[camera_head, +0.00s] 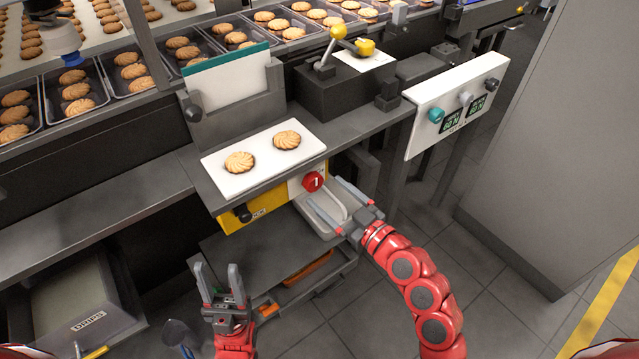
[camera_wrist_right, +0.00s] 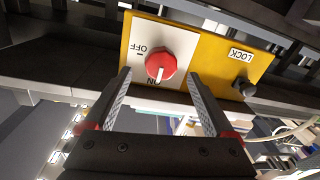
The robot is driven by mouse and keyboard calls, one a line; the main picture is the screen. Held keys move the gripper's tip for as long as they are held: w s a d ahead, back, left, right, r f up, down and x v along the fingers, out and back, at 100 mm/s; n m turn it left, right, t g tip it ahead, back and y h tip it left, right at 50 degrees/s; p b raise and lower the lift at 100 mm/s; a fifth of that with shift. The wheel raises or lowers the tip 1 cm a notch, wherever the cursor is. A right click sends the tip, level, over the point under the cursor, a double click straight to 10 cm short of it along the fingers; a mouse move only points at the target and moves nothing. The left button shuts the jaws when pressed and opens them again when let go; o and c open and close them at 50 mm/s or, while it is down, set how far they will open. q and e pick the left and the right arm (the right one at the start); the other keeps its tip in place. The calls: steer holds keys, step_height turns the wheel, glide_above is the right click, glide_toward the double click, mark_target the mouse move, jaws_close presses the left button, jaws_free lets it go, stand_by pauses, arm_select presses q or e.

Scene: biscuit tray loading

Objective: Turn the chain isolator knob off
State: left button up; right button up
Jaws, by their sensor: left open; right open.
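The chain isolator knob (camera_head: 313,181) is red and sits on a white plate on the yellow panel (camera_head: 236,222) under the worktop edge. In the right wrist view the knob (camera_wrist_right: 160,64) shows a white mark pointing toward the ON label; the OFF label lies on its other side. My right gripper (camera_head: 325,191) is open and faces the panel. In the wrist view its fingertips (camera_wrist_right: 158,77) lie either side of the knob, with gaps; contact is not seen. My left gripper (camera_head: 218,268) is open and empty, low at the lower left, away from the panel.
A black LOCK knob (camera_wrist_right: 245,88) sits on the same yellow panel. A white board (camera_head: 215,185) with two biscuits lies on the worktop above. A pale tray (camera_head: 335,212) is below and behind my right gripper. Open floor lies to the right.

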mark_target(316, 185)
steer(key=shift+x, duration=1.9)
steer(key=c, duration=1.4)
